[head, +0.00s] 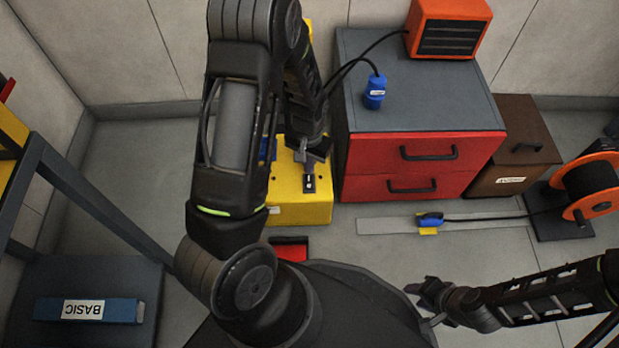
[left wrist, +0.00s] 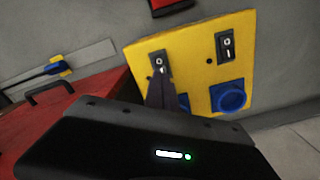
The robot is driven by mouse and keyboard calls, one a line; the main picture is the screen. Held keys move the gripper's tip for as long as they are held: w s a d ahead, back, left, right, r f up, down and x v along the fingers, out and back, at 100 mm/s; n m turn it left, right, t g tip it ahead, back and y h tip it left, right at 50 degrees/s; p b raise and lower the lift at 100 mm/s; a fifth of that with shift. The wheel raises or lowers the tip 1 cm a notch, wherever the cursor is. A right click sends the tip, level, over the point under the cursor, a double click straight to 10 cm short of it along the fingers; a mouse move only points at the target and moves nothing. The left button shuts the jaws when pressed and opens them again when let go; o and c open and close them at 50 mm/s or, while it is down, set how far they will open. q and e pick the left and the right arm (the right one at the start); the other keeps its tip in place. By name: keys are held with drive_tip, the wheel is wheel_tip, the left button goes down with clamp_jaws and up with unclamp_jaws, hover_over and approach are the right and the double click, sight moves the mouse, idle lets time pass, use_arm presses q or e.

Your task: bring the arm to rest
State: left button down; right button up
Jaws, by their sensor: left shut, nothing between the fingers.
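My left arm rises in the middle of the head view and bends down to the yellow switch box (head: 290,210). My left gripper (head: 312,158) is shut and empty, its tips close to a black rocker switch (head: 309,183) on the box. In the left wrist view, the shut fingers (left wrist: 162,92) point at the same switch (left wrist: 159,62) on the yellow panel (left wrist: 190,60); I cannot tell whether they touch it. My right gripper (head: 428,292) hangs low at the lower right, away from objects; its finger opening is unclear.
A red drawer cabinet (head: 420,150) with a grey top stands right of the box, bearing a blue plug (head: 375,92) and an orange heater (head: 447,27). A brown box (head: 520,150) and a cable reel (head: 592,188) stand further right. A blue BASIC box (head: 110,310) lies left.

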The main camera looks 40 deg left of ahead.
idle(0.3)
